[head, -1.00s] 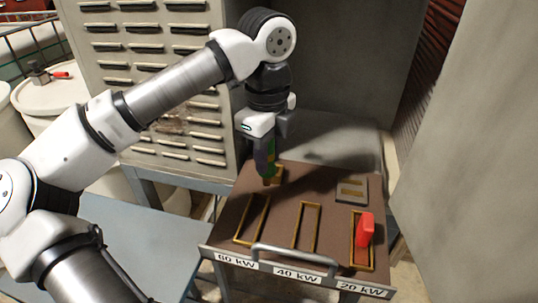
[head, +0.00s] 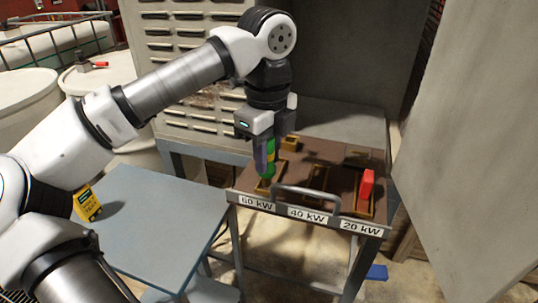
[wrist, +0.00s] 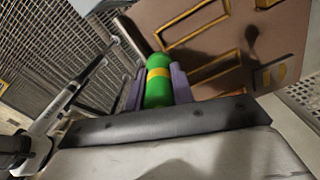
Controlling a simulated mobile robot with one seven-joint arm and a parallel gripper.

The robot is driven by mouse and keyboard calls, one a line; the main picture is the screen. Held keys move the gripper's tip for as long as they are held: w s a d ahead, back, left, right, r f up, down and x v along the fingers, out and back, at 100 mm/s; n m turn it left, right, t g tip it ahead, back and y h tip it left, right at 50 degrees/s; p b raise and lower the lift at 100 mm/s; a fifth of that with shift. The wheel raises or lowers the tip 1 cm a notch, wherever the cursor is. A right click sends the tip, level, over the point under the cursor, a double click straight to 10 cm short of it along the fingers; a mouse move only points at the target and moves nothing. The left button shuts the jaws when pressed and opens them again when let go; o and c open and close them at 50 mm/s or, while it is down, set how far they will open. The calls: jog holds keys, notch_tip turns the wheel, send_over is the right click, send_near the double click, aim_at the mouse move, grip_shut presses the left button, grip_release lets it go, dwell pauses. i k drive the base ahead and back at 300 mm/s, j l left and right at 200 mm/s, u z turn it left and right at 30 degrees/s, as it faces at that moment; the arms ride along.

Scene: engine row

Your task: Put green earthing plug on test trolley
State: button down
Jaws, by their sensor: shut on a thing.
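The green earthing plug (head: 269,175), with a yellow band, is held upright between the purple fingers of my gripper (head: 265,158). The wrist view also shows the plug (wrist: 158,95) between both fingers. It hangs at the 60 kW frame on a brown-topped trolley (head: 336,152) with a front handle; I cannot tell whether its lower end touches the top. The trolley front is labelled 60 kW, 40 kW and 20 kW. A red block (head: 367,184) stands in the 20 kW frame. The 40 kW frame (head: 317,182) is empty.
A blue-grey table (head: 165,215) stands left of the trolley, with a yellow device (head: 88,204) on it. A louvred cabinet (head: 190,45) is behind. A grey panel (head: 465,140) closes in the right side. White drums (head: 110,85) stand at the back left.

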aim_at(159, 236)
jog(key=k+u, duration=0.2)
jog(key=k, duration=0.65)
jog(key=j, duration=0.05)
